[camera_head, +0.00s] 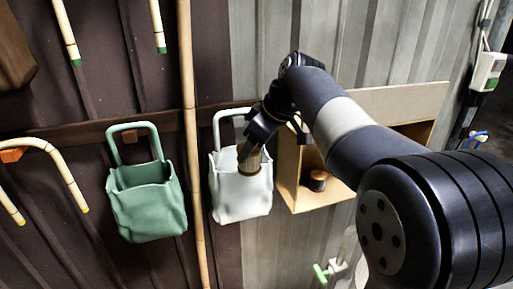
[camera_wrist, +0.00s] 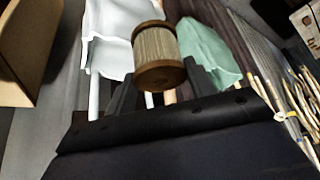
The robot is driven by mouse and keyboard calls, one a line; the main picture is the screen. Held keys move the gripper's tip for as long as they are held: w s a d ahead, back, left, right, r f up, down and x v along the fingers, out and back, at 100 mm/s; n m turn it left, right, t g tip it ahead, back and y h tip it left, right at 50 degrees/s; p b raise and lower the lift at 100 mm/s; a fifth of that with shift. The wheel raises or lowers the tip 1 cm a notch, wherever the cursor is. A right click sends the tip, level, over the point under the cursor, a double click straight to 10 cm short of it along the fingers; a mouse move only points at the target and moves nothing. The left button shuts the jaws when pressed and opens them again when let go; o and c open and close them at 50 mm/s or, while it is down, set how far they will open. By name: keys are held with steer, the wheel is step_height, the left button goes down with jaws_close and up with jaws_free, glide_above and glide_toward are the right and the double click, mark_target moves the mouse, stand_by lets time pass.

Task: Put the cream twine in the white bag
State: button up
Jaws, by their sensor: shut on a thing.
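My gripper (camera_head: 252,147) is shut on a spool of cream twine (camera_wrist: 155,45) with brown wooden ends. The spool also shows in the head view (camera_head: 250,163), in front of the upper part of the white bag (camera_head: 240,198). The white bag hangs by its handle on the wall, and it also shows behind the spool in the wrist view (camera_wrist: 112,50). The spool and gripper hide part of the bag's opening. I cannot tell whether the spool is over the opening or only in front of it.
A green bag (camera_head: 150,208) hangs left of the white one, with an upright cane pole (camera_head: 191,120) between them. Close on the right is an open wooden box (camera_head: 289,168) holding a small dark-topped spool (camera_head: 318,181). Bent canes (camera_head: 45,146) hang at far left.

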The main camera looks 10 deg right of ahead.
steer(key=w+a+p, duration=0.1)
steer(key=w+p, duration=0.2)
steer(key=w, duration=0.4)
steer(key=shift+a+f+p, duration=0.25)
steer(key=shift+f+p, duration=0.05)
steer(key=shift+f, duration=0.1)
steer(key=shift+w, duration=0.1)
steer(key=o, duration=1.1)
steer(key=b+v, duration=0.1)
steer(key=v, duration=1)
steer(key=shift+a+f, duration=0.1)
